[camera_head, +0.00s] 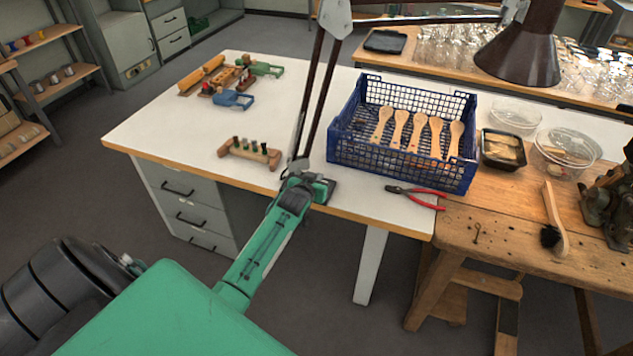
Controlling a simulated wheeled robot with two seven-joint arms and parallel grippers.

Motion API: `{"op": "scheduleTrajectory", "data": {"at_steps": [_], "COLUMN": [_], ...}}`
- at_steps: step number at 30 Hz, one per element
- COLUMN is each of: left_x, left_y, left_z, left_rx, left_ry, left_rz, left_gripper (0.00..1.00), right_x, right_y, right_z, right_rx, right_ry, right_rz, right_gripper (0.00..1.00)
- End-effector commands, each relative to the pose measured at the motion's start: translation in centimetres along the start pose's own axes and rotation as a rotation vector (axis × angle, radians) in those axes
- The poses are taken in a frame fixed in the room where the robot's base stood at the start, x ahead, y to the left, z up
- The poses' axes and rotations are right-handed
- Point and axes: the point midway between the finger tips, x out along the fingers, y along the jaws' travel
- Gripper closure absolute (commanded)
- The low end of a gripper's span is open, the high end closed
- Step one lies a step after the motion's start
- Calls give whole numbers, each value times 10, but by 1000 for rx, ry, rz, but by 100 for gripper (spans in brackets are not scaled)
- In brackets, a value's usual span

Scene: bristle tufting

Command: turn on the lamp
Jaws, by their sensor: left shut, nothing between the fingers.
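The lamp has two thin dark arm rods (318,85) that rise from the front edge of the white table, a pale joint plate at the top, and a dark brown shade (522,50) hanging at the upper right. The inside of the shade is hidden, and no glow shows. My left gripper (306,188), at the end of a green arm from the lower left, is shut and empty at the foot of the lamp. It covers most of the lamp's foot, so the switch cannot be made out. Whether the fingers touch the lamp is unclear. My right gripper is not in view.
A blue crate (400,165) with wooden brush handles stands right of the lamp rods. Red pliers (414,196) lie in front of it. A wooden block with pegs (250,153) is to the left. A wooden bench (490,228) adjoins at right. The table's front left is clear.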

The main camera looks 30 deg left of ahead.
Motion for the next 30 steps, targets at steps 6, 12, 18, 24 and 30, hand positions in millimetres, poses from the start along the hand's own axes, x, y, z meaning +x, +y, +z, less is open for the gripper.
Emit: {"op": "scheduleTrajectory", "data": {"at_steps": [6,12,18,24,30], "left_x": [-41,-74,-93,-97,-97], "left_y": [0,0,0,0,0], "left_z": [15,22,26,25,25], "left_rx": [0,0,-1,-1,-1], "left_ry": [0,1,0,1,1], "left_rz": [1,1,0,0,0], "left_gripper": [100,100,100,100,100], "right_x": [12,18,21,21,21], "right_y": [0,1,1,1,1], "right_z": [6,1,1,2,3], "right_rx": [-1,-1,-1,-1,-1], "right_ry": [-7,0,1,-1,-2], "right_rz": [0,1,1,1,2], "right_gripper": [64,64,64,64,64]}}
